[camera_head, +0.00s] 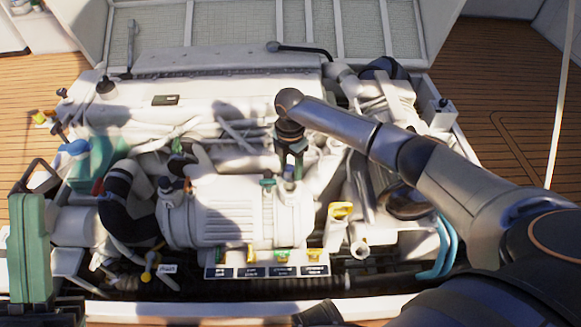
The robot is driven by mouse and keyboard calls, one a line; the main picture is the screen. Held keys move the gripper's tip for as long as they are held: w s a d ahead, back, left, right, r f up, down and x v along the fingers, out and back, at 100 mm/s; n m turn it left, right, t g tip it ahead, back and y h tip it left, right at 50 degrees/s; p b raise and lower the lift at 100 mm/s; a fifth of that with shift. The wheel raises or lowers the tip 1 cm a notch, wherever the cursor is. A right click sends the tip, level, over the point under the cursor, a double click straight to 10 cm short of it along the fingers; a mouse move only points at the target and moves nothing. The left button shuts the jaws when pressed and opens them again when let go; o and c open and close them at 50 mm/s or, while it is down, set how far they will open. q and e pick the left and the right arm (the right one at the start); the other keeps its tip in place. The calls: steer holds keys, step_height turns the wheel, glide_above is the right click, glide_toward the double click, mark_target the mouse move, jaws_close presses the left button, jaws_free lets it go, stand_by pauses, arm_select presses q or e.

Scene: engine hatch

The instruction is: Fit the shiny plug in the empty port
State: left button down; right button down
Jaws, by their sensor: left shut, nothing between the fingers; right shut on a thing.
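My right gripper (290,158) reaches in from the right and points down over the right part of the pale ribbed engine housing (225,208). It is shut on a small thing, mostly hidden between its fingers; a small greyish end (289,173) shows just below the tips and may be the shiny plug. I cannot tell whether this end touches anything below. I cannot make out the empty port for certain.
A dark label strip (268,271) runs along the engine's front, with small green and yellow fittings above it. The wooden deck (510,100) is clear at right.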

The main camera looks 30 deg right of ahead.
steer(key=shift+f+b, duration=1.3)
steer(key=shift+f, duration=0.05)
steer(key=shift+f+p, duration=0.1)
steer(key=shift+p, duration=0.2)
steer(key=shift+d+f+p, duration=0.1)
steer(key=shift+f+p, duration=0.25)
steer(key=shift+f, duration=0.15)
steer(key=shift+c, duration=1.2)
jaws_free()
steer(key=shift+r, duration=0.1)
